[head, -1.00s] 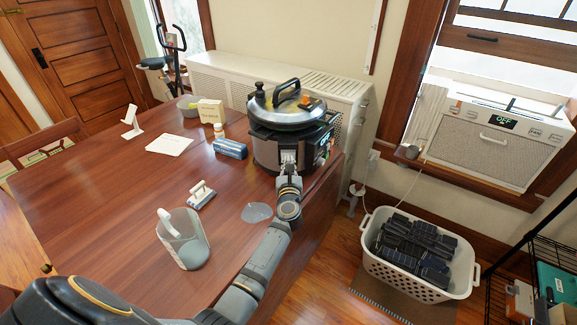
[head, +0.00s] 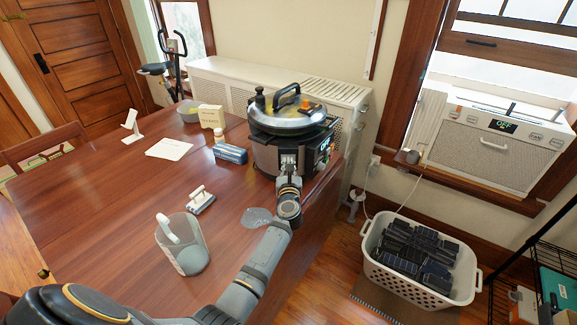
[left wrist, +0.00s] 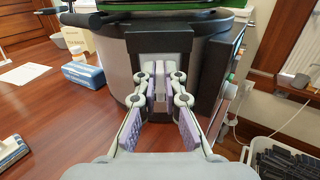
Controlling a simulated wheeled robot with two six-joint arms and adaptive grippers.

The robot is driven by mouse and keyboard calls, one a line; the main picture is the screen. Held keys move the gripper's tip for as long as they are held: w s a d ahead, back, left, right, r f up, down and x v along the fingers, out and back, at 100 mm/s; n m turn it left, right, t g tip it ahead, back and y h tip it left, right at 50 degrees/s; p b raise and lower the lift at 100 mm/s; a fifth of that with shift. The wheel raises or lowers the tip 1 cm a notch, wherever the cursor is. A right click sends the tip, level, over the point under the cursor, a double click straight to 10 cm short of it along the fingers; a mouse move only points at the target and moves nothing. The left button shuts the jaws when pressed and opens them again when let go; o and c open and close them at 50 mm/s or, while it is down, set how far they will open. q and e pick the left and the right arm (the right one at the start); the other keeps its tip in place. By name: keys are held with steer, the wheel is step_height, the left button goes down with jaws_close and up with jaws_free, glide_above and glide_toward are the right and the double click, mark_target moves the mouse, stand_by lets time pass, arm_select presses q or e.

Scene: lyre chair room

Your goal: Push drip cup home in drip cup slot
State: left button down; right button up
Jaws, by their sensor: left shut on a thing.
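The pressure cooker (head: 283,148) stands at the table's right end with its lid on. My left gripper (head: 289,165) is at the cooker's near side. In the left wrist view its fingers (left wrist: 162,92) are closed together on a small grey piece, which looks like the drip cup (left wrist: 165,65). The piece sits within a black upright housing, the drip cup slot (left wrist: 134,42), on the cooker's grey wall. The fingers hide part of the cup, so I cannot tell whether it is fully seated. My right gripper is not in view.
A clear jug (head: 182,245), a white-handled tool (head: 201,200) and a flat translucent piece (head: 257,217) lie near my left arm. A blue box (head: 230,153) stands left of the cooker. A white basket (head: 418,262) is on the floor at right.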

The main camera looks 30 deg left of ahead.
arm_select(q)
steer(key=c, duration=1.4)
jaws_free()
steer(key=v, duration=0.7)
steer(key=shift+s+d, duration=0.1)
steer(key=shift+s, duration=0.2)
